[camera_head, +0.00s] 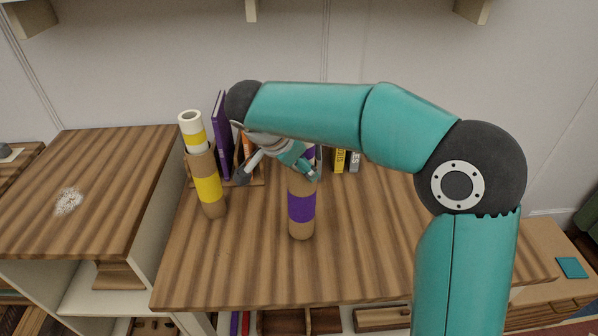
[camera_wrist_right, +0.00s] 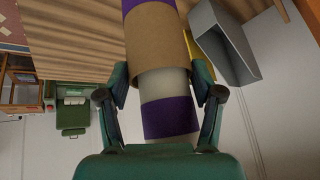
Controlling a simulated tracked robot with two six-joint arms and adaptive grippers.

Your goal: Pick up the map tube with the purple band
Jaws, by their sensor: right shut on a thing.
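The map tube with the purple band (camera_head: 301,208) is brown cardboard and looks upright above the wooden cabinet top (camera_head: 240,270); I cannot tell whether its base touches the wood. My right gripper (camera_head: 279,170) is at its upper part, and my arm hides the top of the tube. In the right wrist view the tube (camera_wrist_right: 158,45) runs between the two fingers of the gripper (camera_wrist_right: 163,82), which is shut on it. Its pale inner section and a purple band show near the palm. My left gripper is not in view.
A second map tube with yellow bands (camera_head: 207,188) stands to the left. The front of the cabinet top is clear.

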